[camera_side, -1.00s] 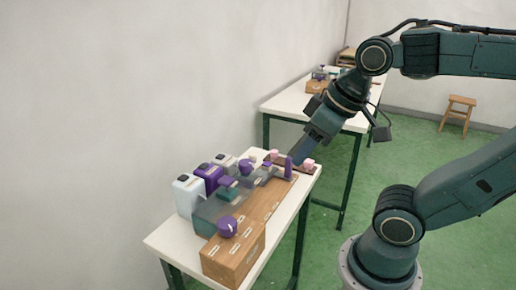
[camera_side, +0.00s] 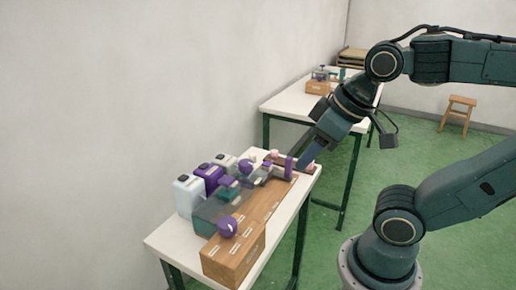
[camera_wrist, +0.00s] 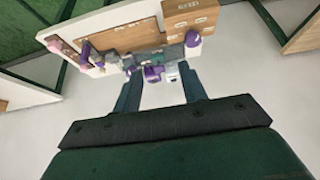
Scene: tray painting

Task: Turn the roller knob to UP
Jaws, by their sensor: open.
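A round purple knob (camera_side: 228,226) with a pale mark sits on the near end of a wooden box (camera_side: 232,256) that carries small white labels. I cannot read the labels. The knob also shows in the wrist view (camera_wrist: 192,38), beyond the right fingertip. A purple upright roller-like part (camera_side: 289,167) stands at the far end of the bench, close to my gripper in the side view. My gripper (camera_wrist: 161,88) is open, with nothing between its fingers. In the side view it (camera_side: 308,156) hangs over the far end of the bench, well away from the round knob.
White and purple jugs (camera_side: 188,196) stand along the wall side of the white bench (camera_side: 165,240). A teal tray-like block (camera_side: 208,217) lies beside the wooden box. Pink pieces (camera_side: 309,165) lie at the far end. A second table (camera_side: 290,103) and a stool (camera_side: 458,115) stand behind.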

